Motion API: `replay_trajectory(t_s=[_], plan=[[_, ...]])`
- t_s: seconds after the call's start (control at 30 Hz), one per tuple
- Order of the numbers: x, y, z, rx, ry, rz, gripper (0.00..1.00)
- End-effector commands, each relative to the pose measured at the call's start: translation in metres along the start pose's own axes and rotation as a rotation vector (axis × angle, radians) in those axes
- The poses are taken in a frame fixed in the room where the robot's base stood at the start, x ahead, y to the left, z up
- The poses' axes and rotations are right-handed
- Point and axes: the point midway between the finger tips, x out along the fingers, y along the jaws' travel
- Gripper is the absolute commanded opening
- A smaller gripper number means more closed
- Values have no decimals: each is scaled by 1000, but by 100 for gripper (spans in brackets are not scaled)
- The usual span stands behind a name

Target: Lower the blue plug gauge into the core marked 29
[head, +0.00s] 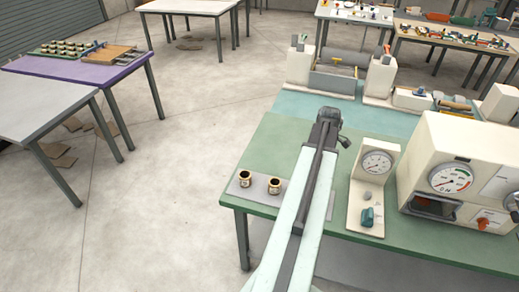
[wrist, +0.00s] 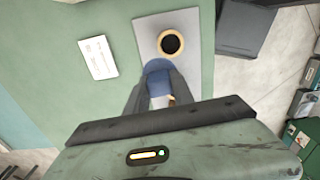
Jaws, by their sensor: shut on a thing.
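My gripper (wrist: 155,88) is shut on the blue plug gauge (wrist: 158,67), which shows between its two dark fingers in the wrist view. Just beyond the gauge, one brass-coloured core (wrist: 171,43) with a dark open bore stands on a grey plate (wrist: 146,26). The gauge appears beside this core, not in it; its height above the plate is unclear. In the head view, two cores, a left one (head: 245,178) and a right one (head: 275,185), stand on the plate (head: 238,190). No number is readable on either. The arm's dark end hides the gauge there.
The plate lies at the left end of a green table (head: 265,150). A white card (wrist: 98,57) lies left of the plate in the wrist view. A dial stand with a teal part (head: 367,216) and a larger cream dial machine (head: 455,165) stand to the right.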

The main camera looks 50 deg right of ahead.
Motion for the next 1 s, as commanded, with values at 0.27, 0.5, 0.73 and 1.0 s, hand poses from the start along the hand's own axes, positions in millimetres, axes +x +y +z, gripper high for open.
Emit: replay_trajectory(t_s=[0.27,0.5,0.73,1.0], plan=[[0,1,-8,-14,0,0,0],[-11,-1,-42,-75,0,0,0],[-32,-13,-127,-236,0,0,0],[-35,-19,-157,-294,0,0,0]])
